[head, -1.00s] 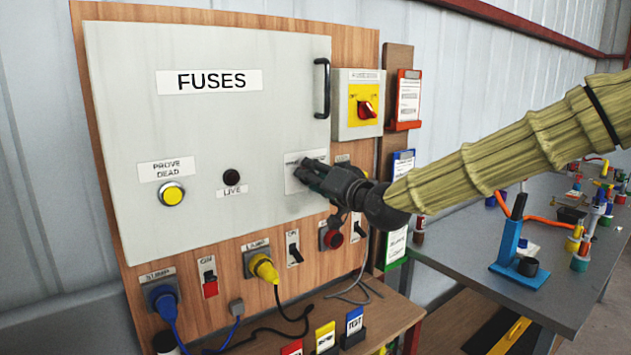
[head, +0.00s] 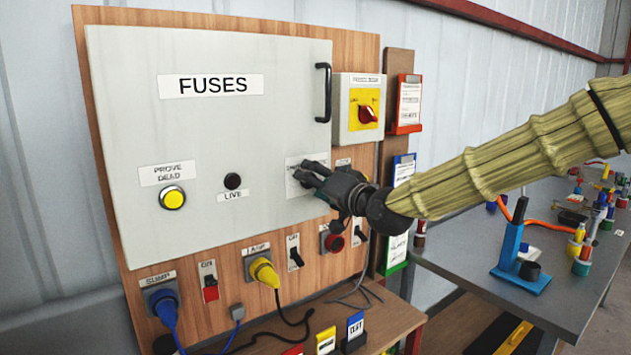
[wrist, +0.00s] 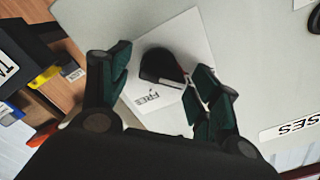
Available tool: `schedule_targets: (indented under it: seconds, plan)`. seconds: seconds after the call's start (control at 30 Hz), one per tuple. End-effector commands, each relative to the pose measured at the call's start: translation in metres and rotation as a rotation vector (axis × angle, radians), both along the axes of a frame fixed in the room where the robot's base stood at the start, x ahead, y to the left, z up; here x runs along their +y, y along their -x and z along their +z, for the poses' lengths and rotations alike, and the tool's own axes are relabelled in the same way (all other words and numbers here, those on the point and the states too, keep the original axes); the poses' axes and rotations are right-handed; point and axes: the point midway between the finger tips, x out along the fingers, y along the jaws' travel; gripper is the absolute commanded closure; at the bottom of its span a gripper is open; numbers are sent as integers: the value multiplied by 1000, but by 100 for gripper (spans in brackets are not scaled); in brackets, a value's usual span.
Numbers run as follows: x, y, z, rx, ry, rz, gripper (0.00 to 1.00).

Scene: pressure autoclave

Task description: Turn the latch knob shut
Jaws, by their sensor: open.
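The latch knob (wrist: 162,68) is black and sits on a white label plate (wrist: 190,35) on the grey fuse-box door (head: 120,110). In the wrist view it lies between my gripper's two open fingers, with a gap on each side. My gripper (head: 312,174) is at the lower right of the door in the head view and hides the knob there. It also shows in the wrist view (wrist: 160,88), with its green-padded fingers apart.
A black door handle (head: 322,92) and a red rotary switch (head: 367,115) are above my gripper. A red round button (head: 334,242), a switch (head: 295,252) and plugs are below. A bench (head: 460,265) with small items stands at right.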

Motion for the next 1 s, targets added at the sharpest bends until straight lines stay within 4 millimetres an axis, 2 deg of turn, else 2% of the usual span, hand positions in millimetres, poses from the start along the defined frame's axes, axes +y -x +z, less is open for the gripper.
schedule_targets:
  seconds: [0.6,0.8,1.0]
  plan:
    - [-58,78,1,-1,-2,-1,38]
    - [-67,91,1,-1,-1,0,38]
    - [-68,94,0,-1,0,1,38]
